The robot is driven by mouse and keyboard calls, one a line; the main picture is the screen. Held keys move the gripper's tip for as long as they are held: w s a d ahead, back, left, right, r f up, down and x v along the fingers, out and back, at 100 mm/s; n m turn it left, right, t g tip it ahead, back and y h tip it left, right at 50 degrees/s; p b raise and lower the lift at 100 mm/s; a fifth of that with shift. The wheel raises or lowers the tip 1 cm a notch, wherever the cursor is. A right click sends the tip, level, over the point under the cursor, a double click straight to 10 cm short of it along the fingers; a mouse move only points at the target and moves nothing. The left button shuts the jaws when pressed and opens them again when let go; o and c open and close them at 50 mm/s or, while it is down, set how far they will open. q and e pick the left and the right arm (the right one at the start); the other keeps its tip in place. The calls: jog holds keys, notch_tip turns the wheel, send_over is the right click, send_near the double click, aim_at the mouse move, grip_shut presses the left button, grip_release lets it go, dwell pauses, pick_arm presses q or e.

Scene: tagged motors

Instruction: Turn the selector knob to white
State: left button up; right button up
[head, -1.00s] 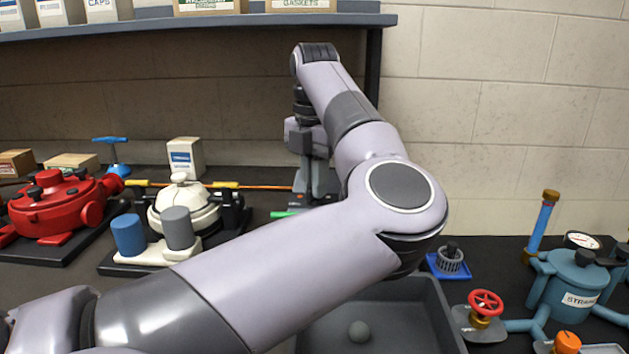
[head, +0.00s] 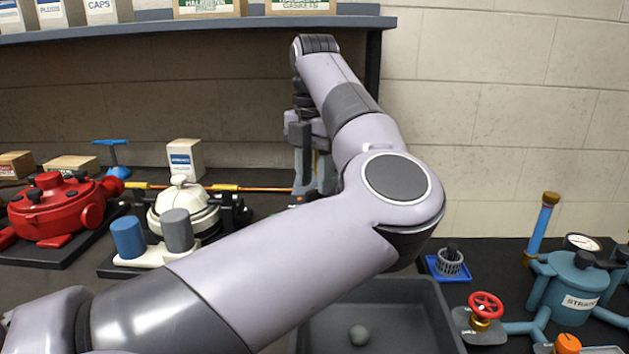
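I cannot make out a selector knob in the head view; my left arm covers the middle of the bench. My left gripper (head: 314,178) points down near the back of the bench, at the right end of an orange rod. My forearm hides its tips and whatever is below them, so I cannot tell whether it is open or shut, or touching anything. My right gripper is not in view.
A red motor housing (head: 58,208) and a cream one (head: 184,207) with blue and grey cylinders stand left. A grey tray (head: 440,318) holds a grey ball. A blue strainer (head: 575,284) and red handwheel (head: 486,304) stand right. A shelf (head: 250,22) hangs above.

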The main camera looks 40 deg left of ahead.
aim_at(314, 189)
pick_arm(q)
notch_tip(314, 189, up, 6)
jog(key=shift+f+p, duration=0.15)
jog(key=shift+p, duration=0.2)
dwell(0.4)
